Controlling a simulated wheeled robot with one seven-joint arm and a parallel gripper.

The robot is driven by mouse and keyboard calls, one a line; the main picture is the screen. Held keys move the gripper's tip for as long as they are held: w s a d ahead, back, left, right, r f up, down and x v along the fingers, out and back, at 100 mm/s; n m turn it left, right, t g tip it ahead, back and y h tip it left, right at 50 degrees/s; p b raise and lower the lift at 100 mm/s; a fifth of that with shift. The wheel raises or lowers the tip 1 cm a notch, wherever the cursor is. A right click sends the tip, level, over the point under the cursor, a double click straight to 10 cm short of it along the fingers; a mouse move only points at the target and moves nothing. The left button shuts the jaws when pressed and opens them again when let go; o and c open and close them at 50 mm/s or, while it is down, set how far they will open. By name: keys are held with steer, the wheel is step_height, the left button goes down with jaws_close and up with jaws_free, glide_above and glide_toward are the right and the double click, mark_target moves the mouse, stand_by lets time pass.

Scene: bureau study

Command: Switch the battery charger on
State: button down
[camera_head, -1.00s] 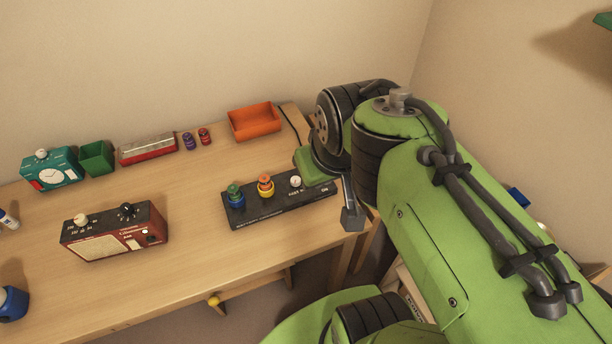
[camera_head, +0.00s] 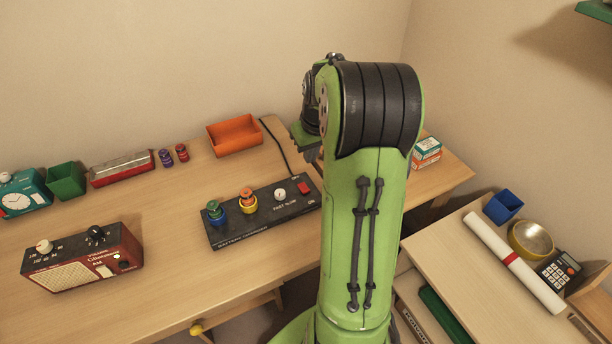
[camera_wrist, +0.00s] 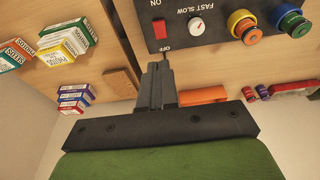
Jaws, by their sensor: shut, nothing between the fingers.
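The battery charger (camera_head: 262,215) is a long black box on the desk. Its red switch (camera_head: 304,188) is at the right end, beside a white FAST/SLOW dial (camera_head: 280,194). Two round batteries in coloured holders stand on its left half. In the wrist view the red switch (camera_wrist: 160,31) lies between the ON and OFF labels; I cannot tell which side is pressed. My gripper (camera_wrist: 157,68) is shut and empty, its tips just beyond the OFF end of the switch in that picture, with no clear contact. In the head view my arm hides most of the gripper.
An orange tray (camera_head: 234,136) stands behind the charger, and a black cable runs near it. A red radio (camera_head: 84,258) stands at left. Small boxes (camera_head: 426,152) sit right of my arm. A side table holds a paper roll (camera_head: 512,260) and a calculator (camera_head: 559,270).

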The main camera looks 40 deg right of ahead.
mark_target(306, 190)
steer(key=b+x, duration=0.1)
steer(key=x, duration=0.3)
steer(key=b+x, duration=0.1)
steer(key=x, duration=0.3)
steer(key=b+x, duration=0.2)
steer(key=x, duration=0.2)
steer(key=shift+s+a+f, duration=0.2)
steer(key=shift+s, duration=0.2)
steer(key=shift+s+f, duration=0.1)
steer(key=shift+f, duration=0.45)
steer(key=shift+s+f+b, duration=0.2)
steer(key=shift+f+b, duration=0.3)
steer(key=shift+w+r, duration=0.15)
steer(key=shift+r, duration=0.1)
steer(key=shift+w+d+r+p, duration=0.15)
steer(key=shift+w+r+p, duration=0.05)
steer(key=shift+w+p, duration=0.4)
